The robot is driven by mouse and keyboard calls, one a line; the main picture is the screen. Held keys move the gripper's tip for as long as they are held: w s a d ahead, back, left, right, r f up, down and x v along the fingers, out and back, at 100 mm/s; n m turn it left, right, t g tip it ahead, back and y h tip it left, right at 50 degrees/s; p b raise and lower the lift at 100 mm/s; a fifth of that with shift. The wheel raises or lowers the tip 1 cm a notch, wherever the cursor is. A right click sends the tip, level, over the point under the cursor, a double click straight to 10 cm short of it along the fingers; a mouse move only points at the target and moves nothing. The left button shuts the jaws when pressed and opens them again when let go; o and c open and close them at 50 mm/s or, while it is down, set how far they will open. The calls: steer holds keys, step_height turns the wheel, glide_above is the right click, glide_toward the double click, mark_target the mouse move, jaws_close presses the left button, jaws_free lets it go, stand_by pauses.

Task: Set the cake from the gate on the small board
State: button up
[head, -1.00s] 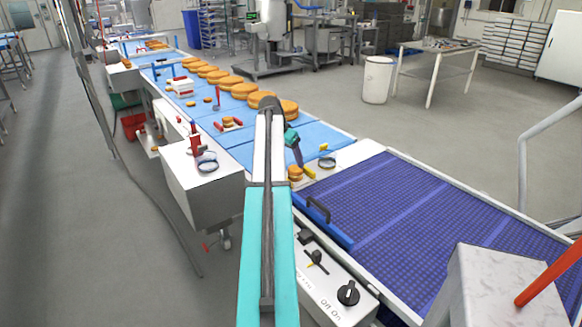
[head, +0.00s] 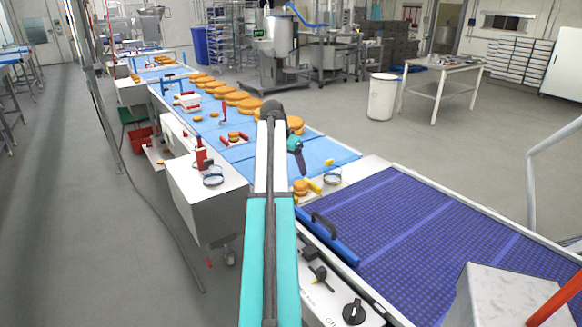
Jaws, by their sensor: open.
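A small orange-brown cake (head: 300,187) stands on the pale strip beside the blue-purple mesh belt. Another small cake (head: 234,136) sits between red bars (head: 222,142) farther back on the blue belt. I cannot tell for certain which fixture is the gate, and I cannot pick out the small board.
Large round cakes (head: 250,104) line the far right side of the blue belt (head: 235,154). A clear round dish (head: 332,177) is right of the near cake; another (head: 213,177) is on the left. A blue bar with a dark handle (head: 328,240) borders the empty mesh belt (head: 420,225).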

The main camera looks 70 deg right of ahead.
steer(key=w+a+f+n+y, duration=0.1)
steer(key=w+a+f+n, duration=0.2)
steer(key=w+a+f, duration=0.6)
steer(key=w+a+f+n+y, duration=0.1)
steer(key=w+a+f+n, duration=0.2)
steer(key=w+a+f, duration=0.6)
steer(key=w+a+f+n+y, duration=0.2)
steer(key=a+f+n, duration=0.3)
steer(key=a+f, duration=1.4)
steer(key=s+a+f+n+g, duration=0.15)
steer(key=a+f, duration=0.25)
steer(key=a, duration=0.4)
steer(key=s+a+f+n, duration=0.2)
steer(key=s+a+f, duration=0.15)
steer(key=a, duration=0.45)
steer(key=s+a+f+n, duration=0.1)
steer(key=a+f+n, duration=0.1)
steer(key=a+f, duration=0.35)
steer(key=s+a+f+n+g, duration=0.1)
steer(key=s+a+f+n, duration=0.1)
steer(key=s+a, duration=0.6)
steer(key=s+a+f+n+g, duration=0.1)
steer(key=s+a+f+n, duration=0.2)
steer(key=s+a, duration=0.6)
steer(key=shift+a+f+n+g, duration=0.15)
steer(key=shift+f+n+g, duration=0.15)
steer(key=shift+n+g, duration=0.05)
